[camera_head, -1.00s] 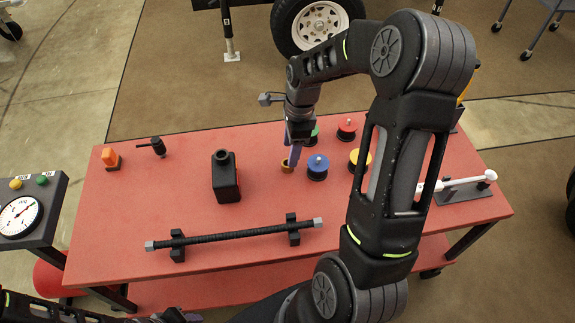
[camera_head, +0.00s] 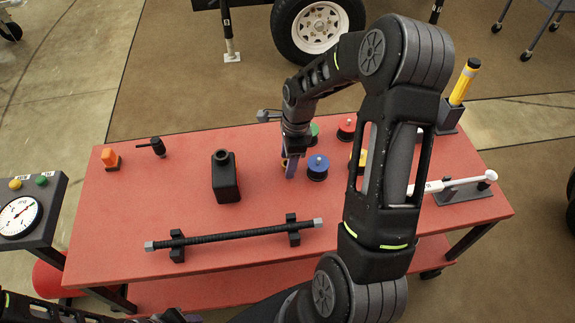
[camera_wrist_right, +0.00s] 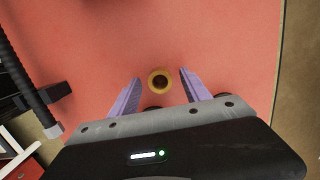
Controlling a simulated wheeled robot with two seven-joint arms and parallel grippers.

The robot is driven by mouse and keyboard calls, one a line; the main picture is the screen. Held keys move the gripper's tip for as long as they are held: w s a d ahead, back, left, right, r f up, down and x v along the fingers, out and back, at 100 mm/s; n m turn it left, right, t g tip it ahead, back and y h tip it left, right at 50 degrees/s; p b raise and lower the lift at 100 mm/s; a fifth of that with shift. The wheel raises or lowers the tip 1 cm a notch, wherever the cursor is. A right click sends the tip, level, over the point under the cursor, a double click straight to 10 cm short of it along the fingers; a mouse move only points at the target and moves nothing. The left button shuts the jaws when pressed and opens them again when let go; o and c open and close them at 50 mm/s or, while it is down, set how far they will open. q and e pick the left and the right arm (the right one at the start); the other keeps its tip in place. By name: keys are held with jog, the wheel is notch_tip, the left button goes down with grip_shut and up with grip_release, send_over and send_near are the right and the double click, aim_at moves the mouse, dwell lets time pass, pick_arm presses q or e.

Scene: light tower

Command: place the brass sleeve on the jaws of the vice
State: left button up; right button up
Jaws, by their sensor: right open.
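The brass sleeve (camera_wrist_right: 161,80) is a short golden ring standing on the red table, its dark bore facing up. In the head view it is mostly hidden by my right gripper (camera_head: 289,168). In the wrist view my right gripper (camera_wrist_right: 160,86) is open, with its purple fingers on either side of the sleeve. The sleeve lies between the fingertips with a gap on each side, not gripped. I cannot make out a vice for certain. Only a bit of my left arm shows at the bottom left, and its jaws cannot be read.
Close right of the gripper stand a blue spool (camera_head: 318,165) and red (camera_head: 347,128), green and yellow ones. A black bottle-like block (camera_head: 225,178) stands to the left. A dark rod (camera_head: 235,236) lies on two supports in front.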

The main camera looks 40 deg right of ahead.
grip_shut()
dwell(0.7)
